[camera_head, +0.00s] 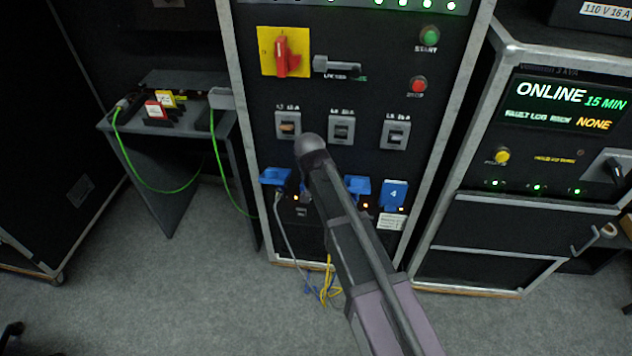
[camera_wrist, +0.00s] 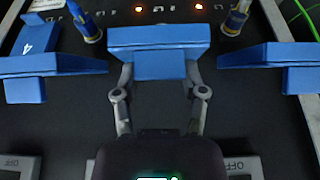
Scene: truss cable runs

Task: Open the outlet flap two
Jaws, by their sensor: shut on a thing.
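Outlet flap two, a blue flap (camera_wrist: 160,38), is in the middle of the wrist view, which looks at the panel upside down. It stands out from the black panel, much like its two neighbours, and hides its socket. My gripper (camera_wrist: 160,72) has a finger at each side of the flap and is shut on it. The flap marked 4 (camera_head: 393,193) lies flat against the panel.
Plugs with cables sit under both neighbouring flaps. Three breaker switches (camera_head: 341,130) are above the outlets, below a red rotary switch (camera_head: 282,55). A side table (camera_head: 190,110) with green cables stands left, and a UPS cabinet (camera_head: 540,180) stands right.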

